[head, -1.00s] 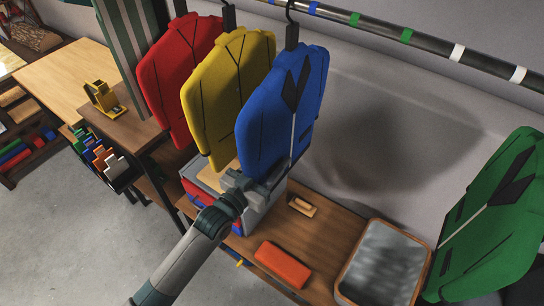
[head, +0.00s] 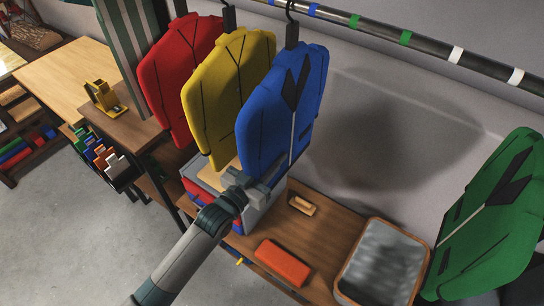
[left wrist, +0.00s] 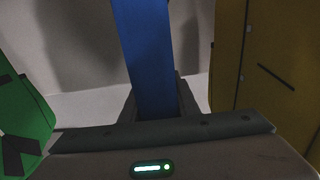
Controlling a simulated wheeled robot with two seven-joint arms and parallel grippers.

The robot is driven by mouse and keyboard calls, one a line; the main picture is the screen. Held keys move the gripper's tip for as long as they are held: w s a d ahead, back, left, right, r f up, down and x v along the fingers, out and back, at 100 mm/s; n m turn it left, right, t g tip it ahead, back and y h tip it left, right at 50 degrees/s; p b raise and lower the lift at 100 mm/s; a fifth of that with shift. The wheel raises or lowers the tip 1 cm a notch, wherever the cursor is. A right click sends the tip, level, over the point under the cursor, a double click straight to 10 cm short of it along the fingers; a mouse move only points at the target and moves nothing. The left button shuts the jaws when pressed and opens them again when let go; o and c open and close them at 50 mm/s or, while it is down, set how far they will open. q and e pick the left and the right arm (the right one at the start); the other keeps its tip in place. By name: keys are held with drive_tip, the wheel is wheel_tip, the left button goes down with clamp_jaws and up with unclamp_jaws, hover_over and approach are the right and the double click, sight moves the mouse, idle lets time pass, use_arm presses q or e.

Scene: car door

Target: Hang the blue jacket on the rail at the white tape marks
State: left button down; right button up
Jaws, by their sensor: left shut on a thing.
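The blue jacket (head: 262,122) hangs upright, its dark hanger hook at the rail (head: 380,30) between two blue tape marks (head: 312,9). Whether the hook bears on the rail is hard to tell. The two white tape marks (head: 456,55) are farther right along the rail. My left gripper (head: 262,186) is shut on the jacket's lower edge. In the left wrist view the blue jacket (left wrist: 146,55) stands as a narrow strip between the fingers. My right gripper is not in view.
A yellow jacket (head: 225,95) and a red jacket (head: 170,75) hang close to the left. Two green marks (head: 405,38) lie between the blue and white ones. A green jacket (head: 490,220) is at far right.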

use_arm(q)
drive_tip(key=shift+r, duration=0.3)
drive_tip(key=shift+f, duration=0.45)
drive_tip(key=c, duration=1.4)
unclamp_jaws()
drive_tip(key=shift+o, duration=0.6)
drive_tip(key=shift+f, duration=0.15)
drive_tip(key=shift+s+a, duration=0.1)
drive_tip(key=shift+s+a+f+b, duration=0.1)
drive_tip(key=shift+s+a+b, duration=0.25)
drive_tip(key=shift+s+b, duration=0.1)
drive_tip(key=b+v, duration=0.4)
drive_tip(key=v, duration=1.2)
drive_tip(key=shift+r, duration=0.25)
